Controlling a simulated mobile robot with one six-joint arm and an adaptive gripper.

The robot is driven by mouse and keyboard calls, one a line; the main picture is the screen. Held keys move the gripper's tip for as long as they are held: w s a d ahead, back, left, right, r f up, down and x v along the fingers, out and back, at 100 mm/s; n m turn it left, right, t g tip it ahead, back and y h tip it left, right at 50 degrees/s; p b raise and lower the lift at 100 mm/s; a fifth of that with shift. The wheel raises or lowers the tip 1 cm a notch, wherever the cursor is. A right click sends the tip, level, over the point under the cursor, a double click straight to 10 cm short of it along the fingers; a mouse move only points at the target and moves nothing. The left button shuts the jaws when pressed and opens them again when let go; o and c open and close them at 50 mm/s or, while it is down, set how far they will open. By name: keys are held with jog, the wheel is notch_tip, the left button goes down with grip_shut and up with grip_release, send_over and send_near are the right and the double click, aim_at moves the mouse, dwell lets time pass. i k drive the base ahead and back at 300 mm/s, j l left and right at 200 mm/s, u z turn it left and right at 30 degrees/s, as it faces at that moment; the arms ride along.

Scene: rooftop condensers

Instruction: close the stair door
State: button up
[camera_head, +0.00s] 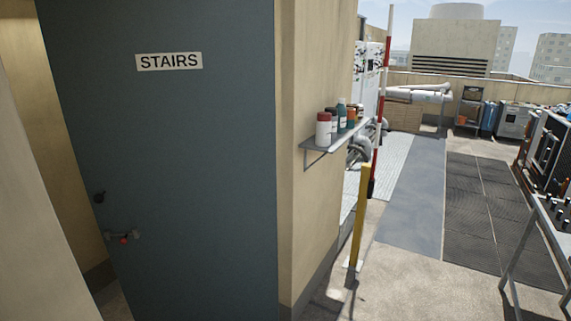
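The stair door (190,150) is a blue-grey panel filling the left half of the view, with a white sign (169,61) reading "STAIRS". A lever handle (122,237) with a small red-orange spot is near its left edge. A dark round fitting (99,197) sits above the handle. A gap shows between the door's left edge and the beige wall at far left, with a tan inner wall (62,150) behind it. The door appears ajar. The hinges are not seen. My gripper is not in view.
A shelf (335,137) with several bottles and jars juts from the beige wall right of the door. A yellow post (360,215) and a red-and-white pole (381,100) stand beyond. A grey walkway (415,205) is clear; a metal-legged table (553,240) stands at right.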

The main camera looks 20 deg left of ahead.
aim_at(168, 106)
jog(key=i+j+u, duration=0.2)
jog(key=u, duration=0.25)
jog(key=i+u, duration=0.9)
jog(key=i+l+u, duration=0.1)
jog(key=u, duration=0.35)
jog(key=i+l+u, duration=0.4)
jog(key=i+j+z, duration=0.15)
jog(key=i+j, duration=0.25)
jog(key=i, duration=0.25)
jog(key=i+j+z, duration=0.1)
jog(key=i+j, duration=0.35)
jog(key=i, duration=0.2)
jog(key=i+j+z, duration=0.15)
jog(key=i+j, duration=0.35)
jog(key=i, duration=0.15)
